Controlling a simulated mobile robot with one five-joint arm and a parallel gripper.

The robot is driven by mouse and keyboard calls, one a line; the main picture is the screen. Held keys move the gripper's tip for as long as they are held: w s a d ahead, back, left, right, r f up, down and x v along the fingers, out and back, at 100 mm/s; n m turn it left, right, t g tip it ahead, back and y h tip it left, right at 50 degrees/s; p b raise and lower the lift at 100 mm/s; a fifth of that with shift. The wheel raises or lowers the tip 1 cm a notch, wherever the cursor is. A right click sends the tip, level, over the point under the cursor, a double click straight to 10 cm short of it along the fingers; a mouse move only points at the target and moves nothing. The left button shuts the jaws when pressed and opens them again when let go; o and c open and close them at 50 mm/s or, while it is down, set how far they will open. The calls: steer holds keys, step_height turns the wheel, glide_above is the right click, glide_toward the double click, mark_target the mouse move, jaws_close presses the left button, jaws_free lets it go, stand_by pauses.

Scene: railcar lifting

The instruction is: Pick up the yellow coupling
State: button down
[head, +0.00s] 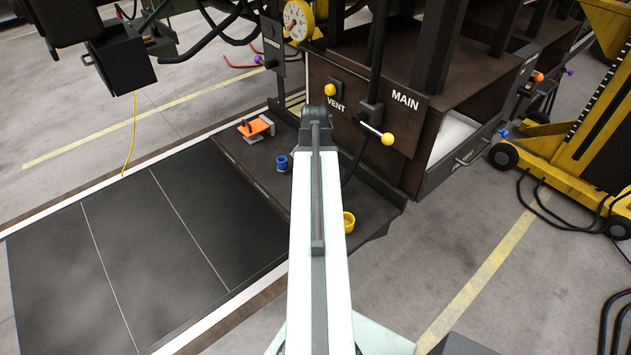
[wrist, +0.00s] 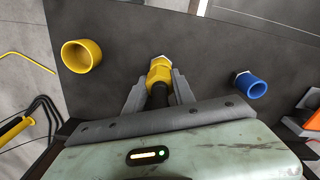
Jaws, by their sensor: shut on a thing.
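In the wrist view a yellow coupling (wrist: 159,72) with a silvery end and a black lower part sits between the two grey jaws of my gripper (wrist: 160,82). The jaws are shut on it, near its black part. The dark shelf top is behind it; I cannot tell whether the coupling touches the shelf. In the head view my arm hides the gripper and the coupling.
The dark shelf (head: 330,205) bears a yellow cup (head: 348,222), a blue cup (head: 282,163) and an orange clamp (head: 257,127). The cups flank my gripper in the wrist view. A brown panel with yellow-knobbed levers (head: 387,139) rises behind the shelf.

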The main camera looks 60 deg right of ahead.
steer(key=shift+s, duration=0.1)
step_height(320, 180, up, 10)
steer(key=p, duration=1)
steer(key=shift+r, duration=0.15)
